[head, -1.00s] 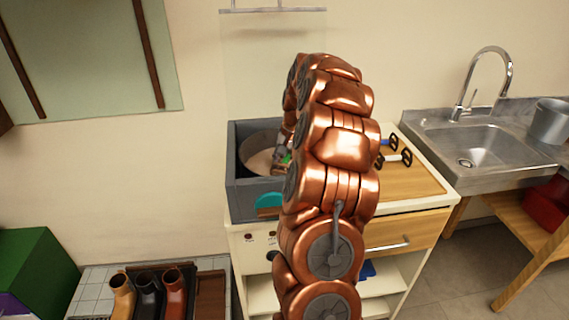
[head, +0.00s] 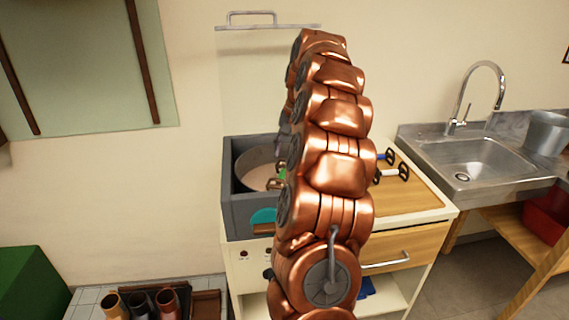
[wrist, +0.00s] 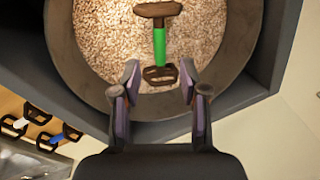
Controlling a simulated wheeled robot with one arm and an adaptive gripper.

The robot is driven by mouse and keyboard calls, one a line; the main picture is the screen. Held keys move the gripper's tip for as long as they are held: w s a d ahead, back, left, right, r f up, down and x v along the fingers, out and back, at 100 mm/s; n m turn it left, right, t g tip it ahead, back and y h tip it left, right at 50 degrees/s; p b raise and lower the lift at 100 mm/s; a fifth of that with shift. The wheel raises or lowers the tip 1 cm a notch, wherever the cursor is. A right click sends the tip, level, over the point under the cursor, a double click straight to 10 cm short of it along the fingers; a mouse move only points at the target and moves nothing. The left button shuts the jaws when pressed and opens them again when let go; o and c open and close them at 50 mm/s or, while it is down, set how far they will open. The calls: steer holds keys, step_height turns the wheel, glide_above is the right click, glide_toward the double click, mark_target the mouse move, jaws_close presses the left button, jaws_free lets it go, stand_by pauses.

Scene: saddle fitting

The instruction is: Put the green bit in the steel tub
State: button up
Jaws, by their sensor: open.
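The green bit (wrist: 159,45), a green bar with dark brown end rings, lies over pale pellets in a round dark pan (wrist: 88,75). A scrap of its green shows in the head view (head: 282,174), mostly hidden by my arm. My gripper (wrist: 160,75) is open in the wrist view, its fingertips on either side of the bit's near end ring. I cannot tell whether they touch it. A grey metal tub (head: 546,133) stands on the sink counter at the far right of the head view.
The pan sits inside a grey square box (head: 240,205) on a wooden-topped cabinet. Bits with blue and white bars (head: 390,172) lie right of my arm. A steel sink (head: 470,160) with a tall tap is further right. Boots (head: 140,303) stand low at left.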

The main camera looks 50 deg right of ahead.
steer(key=shift+s+d+r, duration=0.1)
steer(key=shift+s+r, duration=0.1)
steer(key=shift+r, duration=0.85)
steer(key=a+n, duration=0.1)
steer(key=a, duration=0.3)
steer(key=a+n, duration=0.1)
steer(key=a, duration=0.4)
steer(key=a+n, duration=0.1)
steer(key=a, duration=0.3)
steer(key=shift+w+a+r+n+g+y, duration=0.15)
steer(key=shift+a+r+n+g+y, duration=0.15)
steer(key=shift+a+g, duration=0.1)
steer(key=s+a+f+n+g, duration=0.1)
steer(key=s+a+f+n, duration=0.2)
steer(key=s+a, duration=0.65)
steer(key=s+a+f+n+g, duration=0.1)
steer(key=s+a+f+n, duration=0.15)
steer(key=s+a, duration=0.65)
steer(key=s+a+f+n, duration=0.1)
steer(key=s+a+f, duration=0.2)
steer(key=s, duration=0.2)
steer(key=s+a+f+n+g+h, duration=0.1)
steer(key=s+a+f+n, duration=0.1)
steer(key=s, duration=0.3)
steer(key=shift+a+f+h, duration=0.3)
steer(key=shift+a+f, duration=0.25)
steer(key=shift+f, duration=0.15)
steer(key=shift+r, duration=0.1)
